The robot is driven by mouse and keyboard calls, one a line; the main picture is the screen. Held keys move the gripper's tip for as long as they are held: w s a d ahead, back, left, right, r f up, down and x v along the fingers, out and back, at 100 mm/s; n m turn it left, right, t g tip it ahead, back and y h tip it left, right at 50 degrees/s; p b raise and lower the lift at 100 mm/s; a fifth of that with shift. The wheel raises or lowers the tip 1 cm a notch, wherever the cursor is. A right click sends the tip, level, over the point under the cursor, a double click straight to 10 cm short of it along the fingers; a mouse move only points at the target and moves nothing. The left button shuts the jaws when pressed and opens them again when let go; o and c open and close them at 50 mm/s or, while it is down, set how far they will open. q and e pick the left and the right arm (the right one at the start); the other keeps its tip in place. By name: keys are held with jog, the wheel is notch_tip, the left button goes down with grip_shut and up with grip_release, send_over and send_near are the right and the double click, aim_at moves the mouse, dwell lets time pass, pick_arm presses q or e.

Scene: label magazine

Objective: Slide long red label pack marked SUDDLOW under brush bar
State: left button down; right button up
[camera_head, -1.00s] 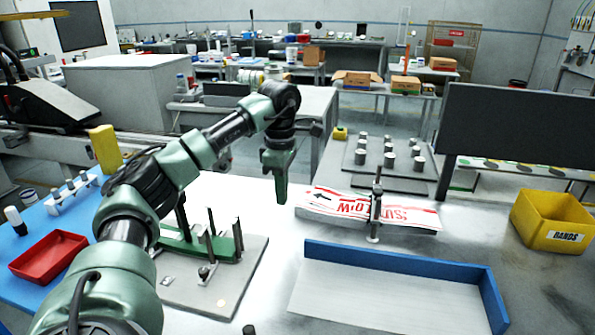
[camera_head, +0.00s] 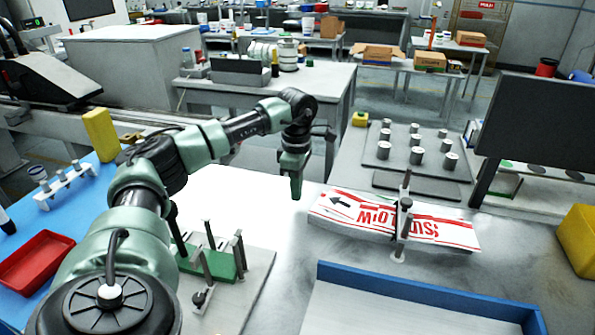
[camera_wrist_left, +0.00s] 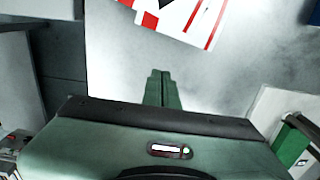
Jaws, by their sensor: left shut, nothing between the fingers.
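The long label pack (camera_head: 350,212), white with red bands, a black arrow and upside-down red lettering, lies on the grey table. The brush bar (camera_head: 403,217) crosses over it, with pack showing on both sides of the bar. My left gripper (camera_head: 296,192) is shut and empty, pointing down just left of the pack's left end, apart from it. In the left wrist view the shut fingers (camera_wrist_left: 163,78) show below the pack's red and white end (camera_wrist_left: 188,15). My right gripper is not in view.
A blue-edged tray (camera_head: 430,292) stands in front of the pack. A green-based fixture with posts (camera_head: 222,262) is at the left. A plate with several metal cylinders (camera_head: 416,158) lies behind. A dark monitor (camera_head: 540,118) and a yellow bin (camera_head: 580,240) are at the right.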

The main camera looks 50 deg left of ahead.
aim_at(377, 213)
pick_arm(q)
notch_tip(377, 213, down, 2)
jog(key=d, duration=0.1)
jog(key=w+d+p, duration=0.1)
jog(key=d, duration=0.1)
jog(key=shift+w+r, duration=0.3)
jog(key=shift+w, duration=0.05)
jog(key=shift+w+d+f, duration=0.1)
jog(key=shift+d, duration=0.15)
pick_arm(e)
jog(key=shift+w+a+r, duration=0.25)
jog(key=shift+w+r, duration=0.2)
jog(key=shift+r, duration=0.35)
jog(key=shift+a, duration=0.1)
pick_arm(q)
jog(key=w+d, duration=0.2)
jog(key=d, duration=0.3)
jog(key=w+d, duration=0.3)
jog(key=d, duration=0.2)
jog(key=w+d, duration=0.3)
jog(key=d, duration=0.1)
jog(key=shift+d, duration=0.4)
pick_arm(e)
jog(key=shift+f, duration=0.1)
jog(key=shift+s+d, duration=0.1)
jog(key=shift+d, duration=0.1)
